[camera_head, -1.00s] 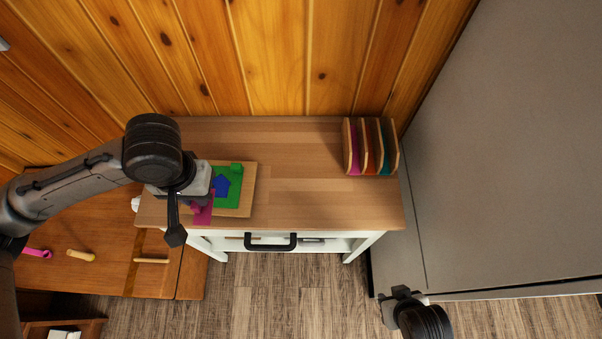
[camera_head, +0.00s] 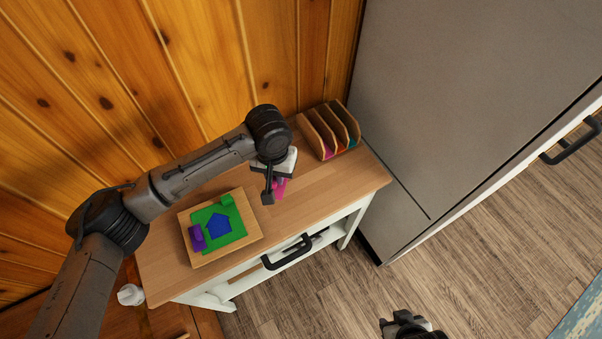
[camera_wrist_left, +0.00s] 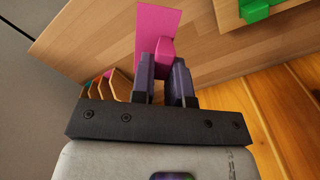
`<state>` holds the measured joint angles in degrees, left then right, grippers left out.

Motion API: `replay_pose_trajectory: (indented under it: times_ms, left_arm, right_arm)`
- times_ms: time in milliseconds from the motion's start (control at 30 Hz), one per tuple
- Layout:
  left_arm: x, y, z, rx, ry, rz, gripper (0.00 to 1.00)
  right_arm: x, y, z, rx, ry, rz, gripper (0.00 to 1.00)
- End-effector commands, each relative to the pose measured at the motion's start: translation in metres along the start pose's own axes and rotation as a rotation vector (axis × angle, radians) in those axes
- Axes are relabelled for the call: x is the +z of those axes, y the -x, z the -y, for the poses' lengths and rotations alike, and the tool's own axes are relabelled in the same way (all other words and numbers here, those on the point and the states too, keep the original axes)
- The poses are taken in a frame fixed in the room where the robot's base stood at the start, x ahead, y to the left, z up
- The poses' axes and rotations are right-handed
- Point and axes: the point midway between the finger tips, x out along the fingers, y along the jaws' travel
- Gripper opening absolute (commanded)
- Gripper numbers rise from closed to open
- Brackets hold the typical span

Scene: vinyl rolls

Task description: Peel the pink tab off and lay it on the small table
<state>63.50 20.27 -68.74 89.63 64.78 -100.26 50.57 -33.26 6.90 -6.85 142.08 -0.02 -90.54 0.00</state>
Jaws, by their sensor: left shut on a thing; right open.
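My left gripper (camera_head: 273,189) is shut on the pink tab (camera_head: 279,188), over the right part of the small table (camera_head: 300,190). In the left wrist view the pink tab (camera_wrist_left: 157,30) is a flat sheet with a raised grip between the fingers (camera_wrist_left: 162,80). I cannot tell whether the sheet touches the tabletop. A wooden board (camera_head: 252,236) on the left of the table bears a green sheet (camera_head: 237,226), a blue house shape (camera_head: 217,226) and a purple piece (camera_head: 197,238). My right gripper (camera_head: 405,325) is open and empty at the bottom edge, over the floor.
A wooden rack (camera_head: 327,130) with coloured sheets stands at the table's back right, close to my left gripper. A grey cabinet (camera_head: 450,100) is to the right. A white object (camera_head: 130,294) lies at the left. Tabletop between board and rack is mostly clear.

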Motion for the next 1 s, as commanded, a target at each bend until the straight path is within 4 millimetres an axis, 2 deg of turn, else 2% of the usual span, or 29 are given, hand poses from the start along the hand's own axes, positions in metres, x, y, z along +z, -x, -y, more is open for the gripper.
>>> replay_pose_trajectory:
  times_ms: [33, 100, 333, 867, 1000]
  left_arm:
    - [-0.009, -0.009, -0.013, 0.003, -0.018, 0.003, 0.00]
    - [-0.018, -0.019, -0.026, 0.002, -0.044, 0.004, 0.00]
    - [-0.034, -0.040, -0.050, 0.000, -0.097, 0.002, 0.00]
    - [-0.035, -0.044, -0.053, -0.002, -0.106, 0.000, 0.00]
    - [-0.035, -0.052, -0.053, -0.003, -0.105, 0.001, 0.00]
  right_arm:
    - [-0.001, 0.000, -0.001, 0.002, 0.002, -0.001, 0.43]
    - [-0.001, 0.000, -0.002, 0.005, 0.004, -0.002, 0.43]
    - [-0.001, 0.000, -0.003, 0.006, 0.006, -0.003, 0.43]
    - [-0.001, 0.000, 0.002, -0.004, -0.004, -0.002, 0.43]
    - [0.000, -0.002, 0.002, -0.005, -0.005, -0.001, 0.43]
